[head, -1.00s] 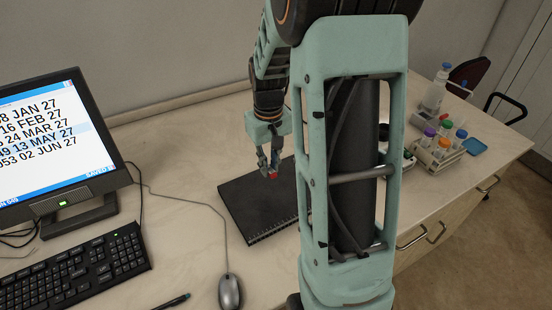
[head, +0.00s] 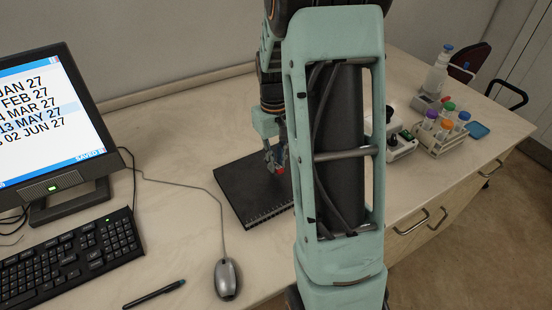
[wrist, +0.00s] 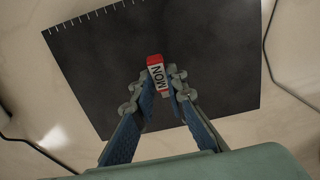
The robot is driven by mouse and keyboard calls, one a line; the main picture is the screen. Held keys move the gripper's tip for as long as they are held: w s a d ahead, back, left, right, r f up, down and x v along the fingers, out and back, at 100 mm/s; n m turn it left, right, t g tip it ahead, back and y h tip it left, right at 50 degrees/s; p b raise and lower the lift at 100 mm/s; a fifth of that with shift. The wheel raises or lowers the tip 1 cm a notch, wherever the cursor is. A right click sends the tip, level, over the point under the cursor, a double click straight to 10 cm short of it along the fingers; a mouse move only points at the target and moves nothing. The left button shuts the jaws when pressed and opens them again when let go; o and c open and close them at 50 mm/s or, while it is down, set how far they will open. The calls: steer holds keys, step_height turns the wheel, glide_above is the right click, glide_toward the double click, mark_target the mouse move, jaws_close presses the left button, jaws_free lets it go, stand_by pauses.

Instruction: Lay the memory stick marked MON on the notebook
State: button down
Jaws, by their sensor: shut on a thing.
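The memory stick (wrist: 157,73) has a red end and a white label reading MON in the wrist view. My gripper (wrist: 160,86) is shut on it, with a finger on each side. In the head view only the red part of the stick (head: 280,170) shows, below my gripper (head: 275,160). The black notebook (head: 246,200) lies on the bench, and the stick is over it. In the wrist view the notebook (wrist: 90,60) fills the area behind the stick. I cannot tell whether the stick touches the cover. My arm hides the notebook's right part in the head view.
A mouse (head: 227,279) with its cable, a keyboard (head: 70,256), a pen (head: 154,294) and a monitor (head: 62,120) are at the left. A tube rack (head: 440,136) and a wash bottle (head: 438,73) stand at the right. Bare bench lies left of the notebook.

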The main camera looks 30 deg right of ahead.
steer(key=shift+f, duration=0.55)
steer(key=c, duration=1.8)
jaws_free()
steer(key=shift+c, duration=0.2)
step_height(320, 180, up, 12)
steer(key=shift+w, duration=0.2)
steer(key=shift+r, duration=0.1)
